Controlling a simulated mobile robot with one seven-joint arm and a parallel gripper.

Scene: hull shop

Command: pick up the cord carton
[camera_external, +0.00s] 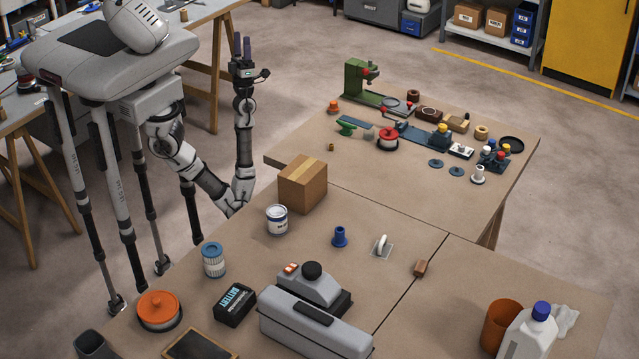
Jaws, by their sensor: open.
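A brown cardboard carton (296,188) with a paler tape strip stands closed and upright near the back left edge of the near table. I cannot tell from any label which is the cord carton. My gripper (243,46) points up, open and empty, well above and to the left of the brown carton. It touches nothing. My forearm rises beside the table's left edge.
A white tin (277,220) stands close in front of the brown carton. A blue-capped filter (214,261), a blue spool (340,237) and a grey machine (315,321) are on the near table (430,325). The far table (300,152) holds several tools at its back.

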